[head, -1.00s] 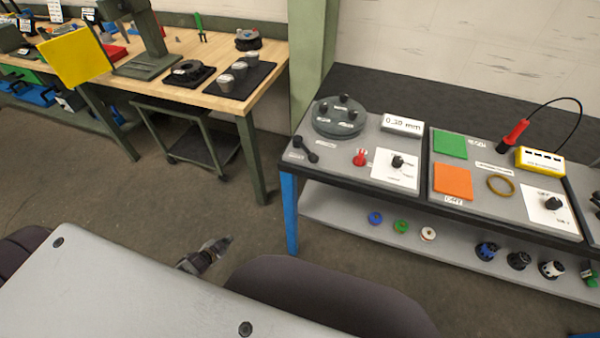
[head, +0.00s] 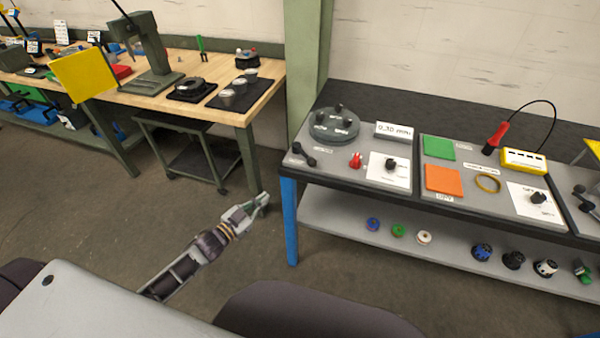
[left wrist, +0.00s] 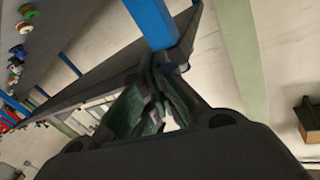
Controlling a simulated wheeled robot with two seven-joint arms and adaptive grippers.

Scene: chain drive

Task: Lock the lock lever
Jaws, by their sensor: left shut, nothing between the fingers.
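My left gripper (head: 262,203) is shut and empty. It is over the floor, left of the blue leg of the control bench and apart from the panels. In the left wrist view its fingers (left wrist: 155,98) show close up. A black lever with ball ends (head: 304,153) is at the left edge of the nearest panel. A red knob (head: 355,160) and a black knob on a white plate (head: 391,165) are to its right. Another black lever (head: 584,197) is cut by the right edge. The labels are too small to tell which is the lock lever. My right gripper is not in view.
The bench's blue leg (head: 289,222) and lower shelf (head: 345,225) are near my left gripper. A wooden workbench (head: 262,95) stands at the back left, with a green post (head: 308,65) beside it. The floor between the benches is clear.

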